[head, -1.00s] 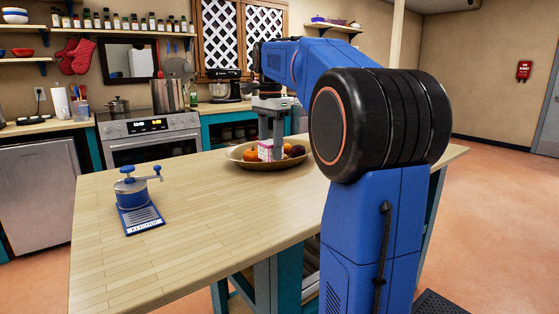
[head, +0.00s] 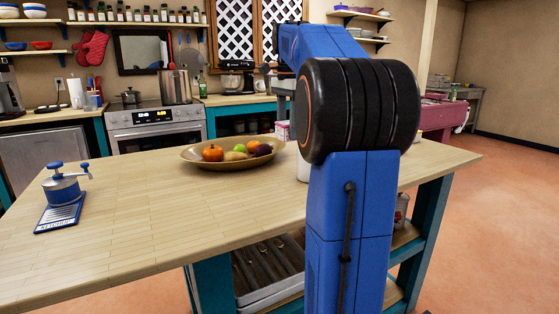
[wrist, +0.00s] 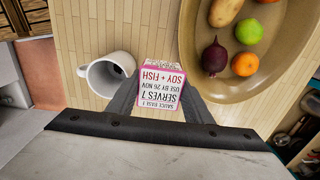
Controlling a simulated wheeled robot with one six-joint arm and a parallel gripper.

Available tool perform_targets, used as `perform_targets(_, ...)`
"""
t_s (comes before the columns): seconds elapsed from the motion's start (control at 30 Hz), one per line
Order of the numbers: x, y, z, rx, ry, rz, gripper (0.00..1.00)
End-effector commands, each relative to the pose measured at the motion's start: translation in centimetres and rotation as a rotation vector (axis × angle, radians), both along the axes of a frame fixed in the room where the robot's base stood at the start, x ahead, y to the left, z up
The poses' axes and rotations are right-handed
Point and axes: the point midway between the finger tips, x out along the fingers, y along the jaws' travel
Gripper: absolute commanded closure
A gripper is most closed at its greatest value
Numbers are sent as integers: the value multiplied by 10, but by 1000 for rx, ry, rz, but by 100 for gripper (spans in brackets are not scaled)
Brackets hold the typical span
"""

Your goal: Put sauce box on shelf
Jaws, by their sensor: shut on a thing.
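The sauce box (wrist: 160,88) is a small white carton with a pink border and a printed label reading "SOY + FISH". In the wrist view my gripper (wrist: 160,98) is shut on it, one dark finger on each side. In the head view a small part of the sauce box (head: 282,131) shows behind my arm, to the right of the fruit bowl. My arm hides most of the gripper there. Wall shelves (head: 370,13) at the back right hold bowls. Another shelf (head: 130,23) with a row of spice jars runs along the back left wall.
A wooden fruit bowl (head: 190,155) stands on the island counter (head: 140,215). A white mug (wrist: 92,76) stands beside the box in the wrist view. A blue ketchup-labelled device (head: 62,195) stands at the left. The counter's front middle is clear.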

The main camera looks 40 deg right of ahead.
Motion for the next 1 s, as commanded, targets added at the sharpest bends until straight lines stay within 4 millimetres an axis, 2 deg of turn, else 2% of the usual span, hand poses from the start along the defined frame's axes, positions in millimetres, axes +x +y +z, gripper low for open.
perform_targets(0.07,-1,-1,-4,0,1,-3,85)
perform_targets(0.4,-1,-1,-53,1,1,-3,85)
perform_targets(0.63,-1,-1,-67,0,1,-3,85)
perform_targets(0.87,-1,-1,-96,0,1,-3,85)
perform_targets(1.0,-1,-1,-100,0,0,-3,85)
